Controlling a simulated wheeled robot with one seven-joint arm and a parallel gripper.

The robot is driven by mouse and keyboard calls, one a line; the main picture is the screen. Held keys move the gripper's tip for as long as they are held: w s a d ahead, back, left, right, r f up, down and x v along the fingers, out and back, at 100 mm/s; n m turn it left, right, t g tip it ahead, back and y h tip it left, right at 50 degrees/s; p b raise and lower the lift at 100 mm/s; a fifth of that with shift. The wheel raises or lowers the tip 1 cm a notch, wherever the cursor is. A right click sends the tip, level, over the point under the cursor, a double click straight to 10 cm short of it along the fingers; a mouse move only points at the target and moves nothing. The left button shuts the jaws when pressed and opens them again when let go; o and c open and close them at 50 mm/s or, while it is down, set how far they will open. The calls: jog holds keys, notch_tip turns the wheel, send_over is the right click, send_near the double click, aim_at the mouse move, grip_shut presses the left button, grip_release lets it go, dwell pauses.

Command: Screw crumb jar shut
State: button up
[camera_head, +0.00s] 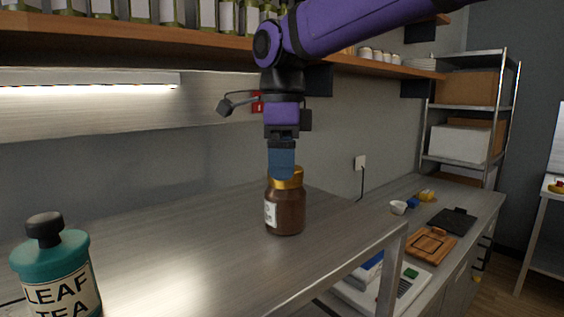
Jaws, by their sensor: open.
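A brown jar (287,212) with a white label and a gold lid (287,181) stands upright on the steel table (180,225). The lid sits at the jar's mouth; I cannot tell how tight it is. My gripper (282,174) points straight down at the lid from above, with its blue fingers overlapping the lid's near upper edge in the head view. It is open, and the gap between the fingers is not clear from this side. Part of the lid's top is hidden behind the fingers.
A teal canister (60,272) labelled leaf tea stands at the front left. A wooden shelf (150,35) with several bottles runs above. A lower counter at the right holds a wooden board (431,245), a black tray (452,221) and a white cup (398,207).

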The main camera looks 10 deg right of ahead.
jog(key=shift+r, duration=2.6)
